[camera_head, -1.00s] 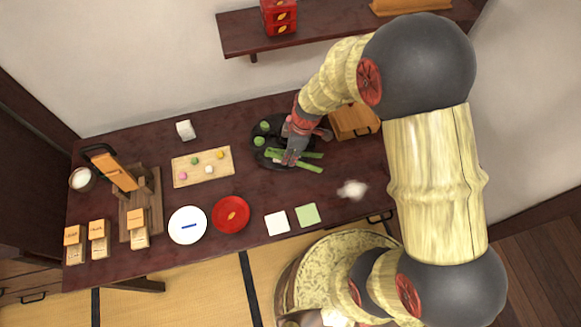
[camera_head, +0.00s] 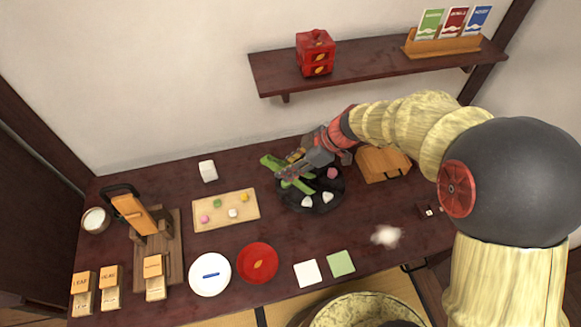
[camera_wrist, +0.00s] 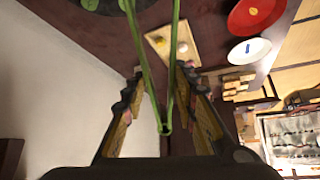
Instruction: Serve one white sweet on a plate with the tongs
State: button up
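My gripper (camera_head: 293,157) is closed around the green tongs (camera_head: 272,162), which sit over the left side of the black round tray. In the wrist view, the tongs (camera_wrist: 147,70) lie between my two fingers (camera_wrist: 160,75), their bend towards my palm and their arms reaching away. The white sweet (camera_head: 233,213) rests on a pale wooden board (camera_head: 213,222), left of the tongs and apart from them. Pink, green and yellow sweets share that board. A white plate (camera_head: 210,285) with a blue mark and a red plate (camera_head: 257,277) stand in front, both without a sweet.
The black tray (camera_head: 312,209) holds white pieces and a pink one. A wooden box (camera_head: 383,163) stands right of it. A wooden press (camera_head: 134,213) stands left. White and green squares (camera_head: 341,263) lie near the front edge. A wall shelf (camera_head: 375,70) hangs behind.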

jog(key=shift+f, duration=0.15)
notch_tip(320, 180, down, 10)
jog(key=b, duration=0.4)
jog(key=shift+b, duration=0.4)
dwell(0.7)
jog(key=shift+c, duration=0.5)
grip_shut()
notch_tip(320, 180, up, 12)
jog(key=p, duration=0.3)
jog(key=shift+p, duration=0.4)
jog(key=shift+d, duration=0.1)
